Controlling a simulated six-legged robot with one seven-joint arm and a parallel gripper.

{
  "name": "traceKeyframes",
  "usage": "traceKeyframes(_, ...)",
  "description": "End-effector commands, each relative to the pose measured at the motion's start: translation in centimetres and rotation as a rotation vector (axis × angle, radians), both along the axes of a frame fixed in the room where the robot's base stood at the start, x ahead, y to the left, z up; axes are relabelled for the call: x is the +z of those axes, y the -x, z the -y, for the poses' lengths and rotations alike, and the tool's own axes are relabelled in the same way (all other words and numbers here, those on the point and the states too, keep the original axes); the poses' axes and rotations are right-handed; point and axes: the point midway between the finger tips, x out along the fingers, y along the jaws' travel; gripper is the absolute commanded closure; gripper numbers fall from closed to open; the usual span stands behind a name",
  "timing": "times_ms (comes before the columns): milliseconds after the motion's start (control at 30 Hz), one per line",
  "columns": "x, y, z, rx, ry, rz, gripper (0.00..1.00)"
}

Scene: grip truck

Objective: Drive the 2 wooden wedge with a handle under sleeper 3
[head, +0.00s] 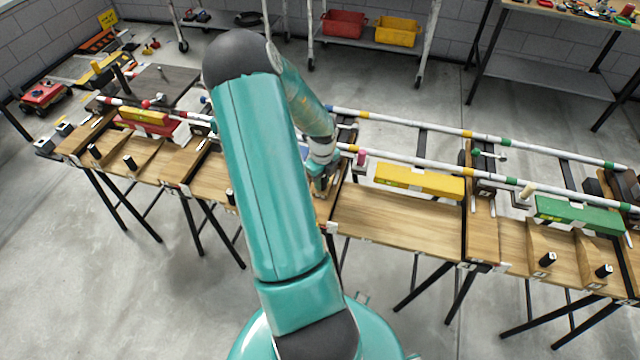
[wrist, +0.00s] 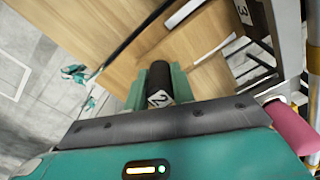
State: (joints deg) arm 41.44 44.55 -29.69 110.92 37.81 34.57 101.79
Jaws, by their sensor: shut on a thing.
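My gripper (head: 322,180) is low over the wooden bench, partly behind my arm in the head view. In the wrist view, my gripper (wrist: 160,85) is shut on the black handle (wrist: 158,78) of a wedge, with a white tag reading 2 on its end. The wedge's wooden body is hard to tell from the other wood around it. A tag reading 3 (wrist: 243,12) shows at the upper right of the wrist view, ahead and right of the handle. I cannot tell which beam in the head view is sleeper 3.
A yellow beam (head: 418,181) and a green beam (head: 580,215) lie on the benches to the right. Other black-handled wedges (head: 547,259) stand there. Striped rails (head: 440,160) run along the back. A pink cylinder (wrist: 295,125) is close right of my gripper.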

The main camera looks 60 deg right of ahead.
Motion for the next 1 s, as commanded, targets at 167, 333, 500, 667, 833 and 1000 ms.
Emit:
traceKeyframes(167, 0.1, -0.2, 1.4, -0.001, 0.008, 0.001, 1.00)
traceKeyframes(333, 0.1, -0.4, 2.4, 0.000, 0.007, 0.001, 1.00)
traceKeyframes(500, 0.1, -0.6, 3.5, 0.000, 0.007, 0.001, 1.00)
traceKeyframes(667, 0.1, -0.7, 4.2, -0.001, 0.006, 0.001, 1.00)
traceKeyframes(833, 0.1, -0.7, 4.6, -0.001, 0.006, 0.001, 1.00)
traceKeyframes(1000, 0.1, -0.7, 4.6, -0.001, 0.005, 0.000, 1.00)
